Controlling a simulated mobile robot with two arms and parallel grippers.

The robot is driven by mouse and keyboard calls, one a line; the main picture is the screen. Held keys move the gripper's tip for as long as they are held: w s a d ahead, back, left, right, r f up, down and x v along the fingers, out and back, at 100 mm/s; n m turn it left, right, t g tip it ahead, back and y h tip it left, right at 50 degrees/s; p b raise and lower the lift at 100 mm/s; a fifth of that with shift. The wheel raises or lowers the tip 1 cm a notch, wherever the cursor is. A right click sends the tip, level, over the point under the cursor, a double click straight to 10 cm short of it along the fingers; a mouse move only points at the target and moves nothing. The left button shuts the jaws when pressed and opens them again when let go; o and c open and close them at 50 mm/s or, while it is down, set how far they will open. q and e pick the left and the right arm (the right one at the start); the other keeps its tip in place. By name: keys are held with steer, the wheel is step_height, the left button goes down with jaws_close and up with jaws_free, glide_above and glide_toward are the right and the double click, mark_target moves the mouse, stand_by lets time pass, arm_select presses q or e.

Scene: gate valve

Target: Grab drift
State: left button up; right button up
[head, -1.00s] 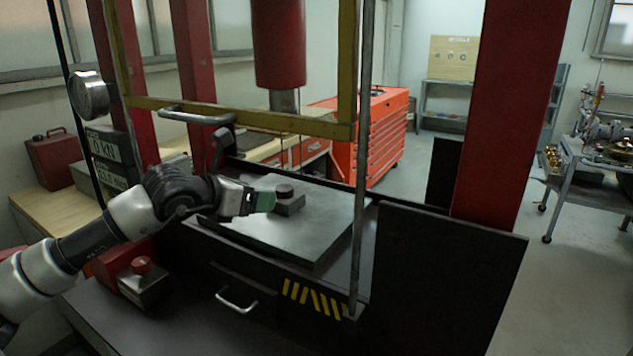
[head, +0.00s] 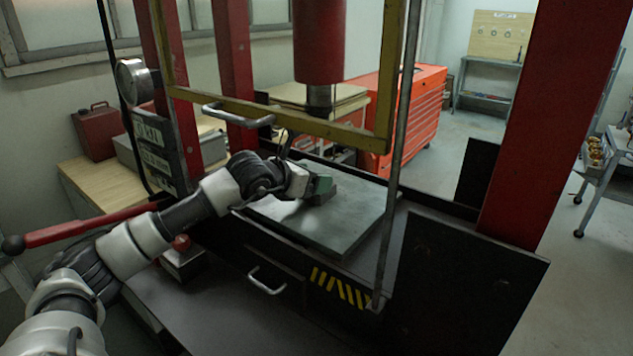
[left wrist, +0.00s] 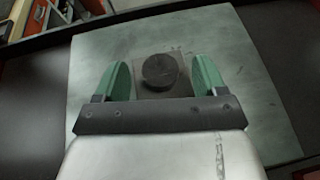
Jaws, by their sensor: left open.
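The drift seems to be the dark round piece (left wrist: 160,70) standing on a small square grey block (left wrist: 148,93) on the metal plate (head: 345,225) of the press. In the left wrist view its round top lies between the two green fingers of my left gripper (left wrist: 162,80), with a gap on either side. The gripper is open and holds nothing. In the head view the left gripper (head: 321,186) is low over the plate at the block and hides the round piece. My right gripper is not in view.
A yellow guard frame (head: 290,126) with a handle stands around the plate. The press ram (head: 319,50) hangs above. A red lever (head: 90,228) is at left, below the gauge (head: 134,80). An orange tool cabinet (head: 412,105) stands behind.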

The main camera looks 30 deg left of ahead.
arm_select(q)
steer(key=shift+d+f, duration=0.1)
steer(key=shift+f, duration=0.1)
steer(key=c, duration=1.2)
steer(key=shift+r, duration=0.15)
